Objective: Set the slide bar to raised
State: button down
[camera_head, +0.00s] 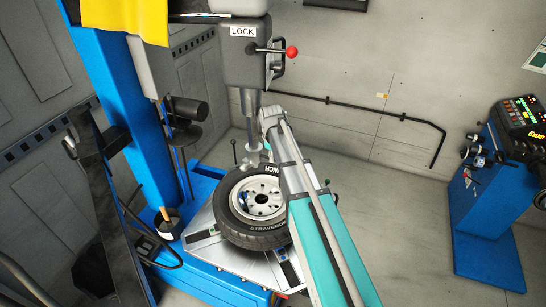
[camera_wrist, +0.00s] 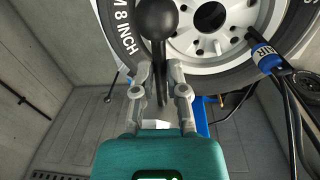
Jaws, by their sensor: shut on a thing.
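The slide bar (camera_head: 248,103) is the upright grey bar below the box marked LOCK. Its lower end is close to the wheel, beside my arm. In the wrist view my gripper (camera_wrist: 159,72) has its two grey fingers on either side of a black rod with a round black knob (camera_wrist: 156,18), and is shut on it. I cannot tell how this rod joins the slide bar. In the head view my arm hides my gripper's fingers. A lever with a red ball (camera_head: 291,52) sticks out from the right of the LOCK box (camera_head: 243,62).
A tyre on a silver rim (camera_head: 262,198) lies on the blue machine's turntable. A blue AIR fitting (camera_wrist: 265,58) with hoses is by the rim. A blue machine with a control panel (camera_head: 520,118) stands at the right. The floor between is clear.

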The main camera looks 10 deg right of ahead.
jog(key=shift+r+p, duration=1.35)
jog(key=shift+r, duration=0.35)
jog(key=c, duration=0.7)
grip_release()
jog(key=shift+f, duration=0.1)
